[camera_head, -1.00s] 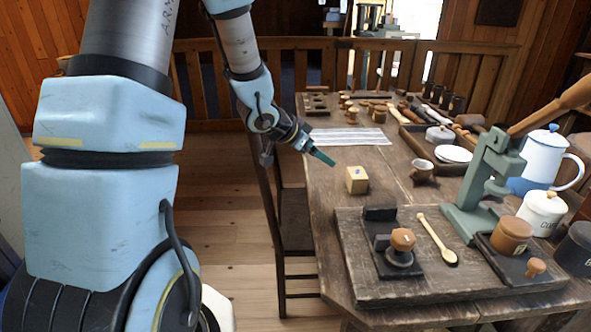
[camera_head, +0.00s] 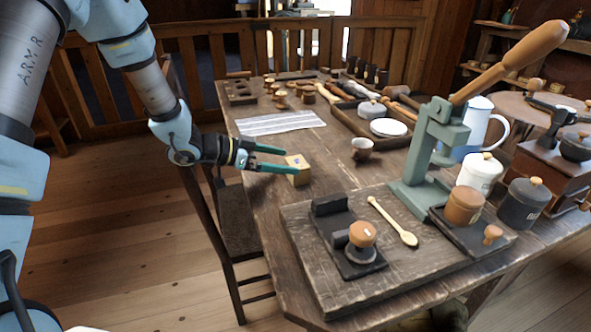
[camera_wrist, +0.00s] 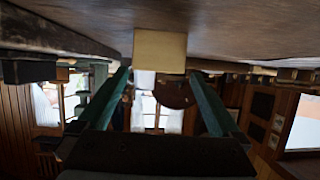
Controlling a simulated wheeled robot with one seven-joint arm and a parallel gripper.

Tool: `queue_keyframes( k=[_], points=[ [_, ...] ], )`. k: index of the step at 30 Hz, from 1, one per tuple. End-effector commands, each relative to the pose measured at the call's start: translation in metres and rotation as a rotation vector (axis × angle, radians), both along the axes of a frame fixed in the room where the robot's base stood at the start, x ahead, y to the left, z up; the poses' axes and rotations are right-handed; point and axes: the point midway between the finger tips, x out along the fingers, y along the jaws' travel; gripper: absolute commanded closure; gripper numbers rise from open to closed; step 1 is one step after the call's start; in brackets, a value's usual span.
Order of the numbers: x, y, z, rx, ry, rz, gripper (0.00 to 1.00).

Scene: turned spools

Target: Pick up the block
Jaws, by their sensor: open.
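The block (camera_head: 299,171) is a small tan wooden cube with a small blue mark on top. It stands on the left part of the wooden table in the head view. My gripper (camera_head: 286,160) has its green fingers spread, with the tips right beside the block's left side. In the wrist view the block (camera_wrist: 160,51) appears upside down at the top, centred between the two green fingers (camera_wrist: 166,88) and apparently just beyond their tips. I cannot tell whether the tips overlap the block. Nothing is held.
A wooden board (camera_head: 314,247) with a black tamping stand and a spoon lies in front. A green lever press (camera_head: 431,150) stands to the right. A striped cloth (camera_head: 281,123) lies behind the block, and a small cup (camera_head: 362,147) stands to its right. A chair (camera_head: 238,215) is at the table's left edge.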

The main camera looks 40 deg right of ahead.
Motion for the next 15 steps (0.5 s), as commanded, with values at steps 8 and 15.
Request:
queue_keyframes(
  k=[8,15],
  points=[
    [-0.014,-0.032,-0.017,0.001,0.002,-0.001,0.0],
    [-0.015,-0.037,-0.02,0.001,0.0,0.0,0.0]
  ],
)
